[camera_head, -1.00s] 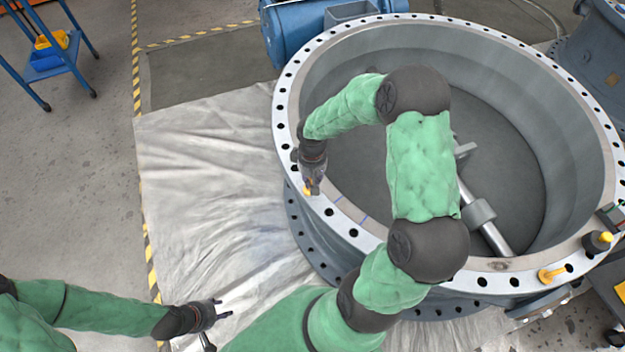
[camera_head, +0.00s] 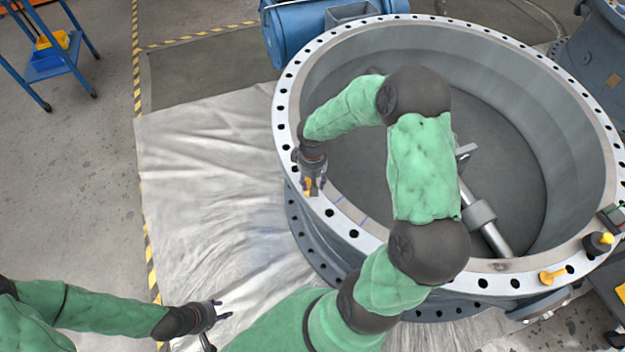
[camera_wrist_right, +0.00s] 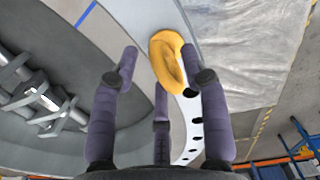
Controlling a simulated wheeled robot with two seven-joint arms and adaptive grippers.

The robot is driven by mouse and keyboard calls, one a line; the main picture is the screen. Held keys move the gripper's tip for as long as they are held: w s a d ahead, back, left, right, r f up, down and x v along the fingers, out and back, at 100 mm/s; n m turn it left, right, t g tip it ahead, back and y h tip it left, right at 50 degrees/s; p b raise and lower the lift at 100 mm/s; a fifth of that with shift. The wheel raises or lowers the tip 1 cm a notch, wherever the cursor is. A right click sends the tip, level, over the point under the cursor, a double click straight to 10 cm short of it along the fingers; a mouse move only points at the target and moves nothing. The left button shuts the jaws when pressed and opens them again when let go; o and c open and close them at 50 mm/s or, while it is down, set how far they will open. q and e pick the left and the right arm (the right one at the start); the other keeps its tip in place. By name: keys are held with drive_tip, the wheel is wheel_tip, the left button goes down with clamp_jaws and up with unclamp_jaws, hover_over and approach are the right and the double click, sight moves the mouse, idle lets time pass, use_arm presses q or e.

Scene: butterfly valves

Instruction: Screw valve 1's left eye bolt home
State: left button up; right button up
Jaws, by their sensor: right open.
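Valve 1 (camera_head: 292,130) is a big grey round body with a white, bolt-holed flange facing up. Its yellow left eye bolt (camera_head: 308,186) stands at the flange's left rim, partly hidden by my right gripper (camera_head: 313,187). In the right wrist view the eye bolt's ring (camera_wrist_right: 168,62) shows beyond and between the spread fingers of my right gripper (camera_wrist_right: 165,75), which is open. Whether a finger touches the ring I cannot tell. The bolt's shank is hidden. My left gripper (camera_head: 224,309) is open and empty, low over the pale sheet, away from the valve.
Another yellow eye bolt (camera_head: 551,275) sits at the flange's front right, near a dark yellow-topped item (camera_head: 599,242). A shaft (camera_head: 482,215) crosses the valve's inside. A pale sheet (camera_head: 200,190) covers the floor on the left. A blue trolley (camera_head: 55,65) stands far left.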

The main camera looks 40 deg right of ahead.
wheel_tip(320, 180, up, 12)
idle(0.6)
idle(0.4)
drive_tip(key=s+a+f+y, duration=0.2)
drive_tip(key=a+f, duration=0.8)
drive_tip(key=s+a+f+y, duration=0.2)
drive_tip(key=a+f, duration=0.8)
drive_tip(key=s+a+f+m+p, duration=0.1)
drive_tip(key=s+a+f, duration=0.3)
drive_tip(key=s+f, duration=0.2)
drive_tip(key=shift+s+a+m, duration=0.3)
drive_tip(key=shift+s+a, duration=0.05)
drive_tip(key=shift+s, duration=0.05)
drive_tip(key=shift+c, duration=0.6)
drive_tip(key=shift+d, duration=0.1)
